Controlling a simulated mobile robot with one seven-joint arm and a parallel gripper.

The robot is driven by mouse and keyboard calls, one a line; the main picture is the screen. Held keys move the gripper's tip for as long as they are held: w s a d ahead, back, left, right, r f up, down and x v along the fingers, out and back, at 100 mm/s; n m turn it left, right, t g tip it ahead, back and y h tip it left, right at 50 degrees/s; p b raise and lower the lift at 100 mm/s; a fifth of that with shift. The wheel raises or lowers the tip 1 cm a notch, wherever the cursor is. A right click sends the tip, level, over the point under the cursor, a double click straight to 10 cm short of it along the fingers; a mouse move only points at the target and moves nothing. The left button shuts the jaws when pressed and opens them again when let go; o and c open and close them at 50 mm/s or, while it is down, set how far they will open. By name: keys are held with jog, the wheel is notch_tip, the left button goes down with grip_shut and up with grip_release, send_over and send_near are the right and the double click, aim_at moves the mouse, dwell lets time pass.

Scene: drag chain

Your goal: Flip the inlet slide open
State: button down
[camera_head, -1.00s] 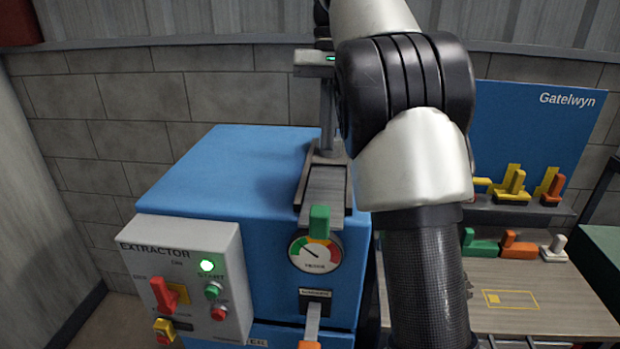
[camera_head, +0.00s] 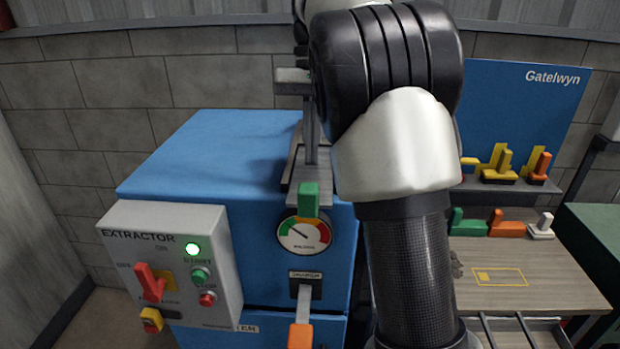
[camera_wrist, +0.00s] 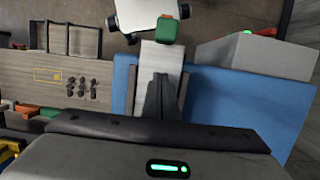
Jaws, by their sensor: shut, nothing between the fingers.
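The inlet slide (camera_head: 305,172) is a grey metal plate in a channel on top of the blue extractor cabinet (camera_head: 215,160). Its green handle (camera_head: 308,200) stands at the front end, above the round gauge. In the wrist view the slide (camera_wrist: 161,58) runs away from me to the green handle (camera_wrist: 166,30). My gripper (camera_head: 311,158) is shut and empty, pointing down over the channel behind the handle and apart from it. In the wrist view its dark fingers (camera_wrist: 160,98) cover the near part of the channel. I cannot tell whether the fingertips touch the plate.
A grey control box (camera_head: 175,265) with a lit green lamp is at the cabinet's left front. An orange-ended lever (camera_head: 301,333) sits below the gauge. A wooden bench (camera_head: 540,262) with coloured handles is at right. My arm hides the cabinet's right side.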

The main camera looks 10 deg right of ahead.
jog(key=shift+x, duration=1.15)
jog(key=s, duration=0.1)
jog(key=s+a, duration=0.1)
jog(key=s, duration=0.1)
jog(key=shift+s, duration=0.1)
jog(key=shift+s+a+f, duration=0.1)
jog(key=shift+s, duration=0.25)
jog(key=shift+s, duration=0.2)
jog(key=s+a+b, duration=0.1)
jog(key=s+a, duration=0.1)
jog(key=s, duration=0.4)
jog(key=shift+s+a, duration=0.15)
jog(key=shift+s, duration=0.2)
